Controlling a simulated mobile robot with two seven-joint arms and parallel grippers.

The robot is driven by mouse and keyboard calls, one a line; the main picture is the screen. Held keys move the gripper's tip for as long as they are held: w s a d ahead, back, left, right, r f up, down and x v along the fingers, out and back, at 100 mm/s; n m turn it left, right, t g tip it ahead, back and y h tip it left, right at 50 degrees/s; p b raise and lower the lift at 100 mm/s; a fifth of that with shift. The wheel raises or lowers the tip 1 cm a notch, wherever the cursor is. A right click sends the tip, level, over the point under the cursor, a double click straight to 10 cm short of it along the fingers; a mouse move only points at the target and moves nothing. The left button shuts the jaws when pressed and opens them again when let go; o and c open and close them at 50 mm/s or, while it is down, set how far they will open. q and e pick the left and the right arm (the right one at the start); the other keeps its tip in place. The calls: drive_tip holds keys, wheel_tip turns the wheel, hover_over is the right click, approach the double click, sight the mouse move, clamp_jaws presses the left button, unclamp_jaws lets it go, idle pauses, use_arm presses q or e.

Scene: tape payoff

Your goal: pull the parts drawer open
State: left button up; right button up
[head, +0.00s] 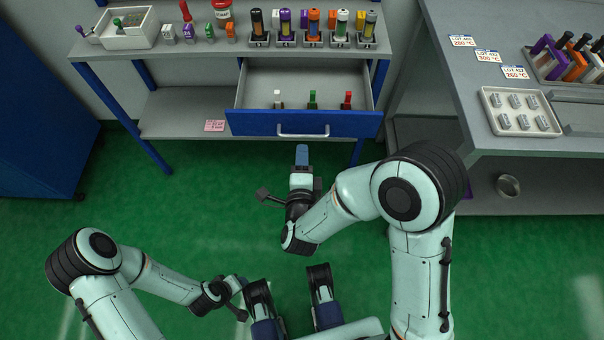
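The parts drawer (350,124) has a blue front with a pale bar handle (303,134). It stands pulled out from under the grey bench top, with its inside showing. A white, a green (312,100) and a red part stand in it. My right gripper (302,154) points at the drawer front, just below the handle in the picture, with a small gap seen between them. Its blue fingers overlap from above, so their opening cannot be told. My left gripper (238,284) is low in the picture, far from the drawer; its fingers are unclear.
The bench top (220,48) carries a white bin (130,38), small coloured blocks and a row of coloured cylinders in dark holders. A pink card (214,126) lies on the lower shelf. A second bench (440,60) with a parts tray (485,97) stands right.

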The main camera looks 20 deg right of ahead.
use_arm(q)
drive_tip(key=shift+s+d+r+p, duration=0.35)
drive_tip(key=shift+s+r, duration=0.1)
drive_tip(key=shift+s, duration=0.15)
use_arm(e)
drive_tip(key=v, duration=0.6)
drive_tip(key=shift+s, duration=0.1)
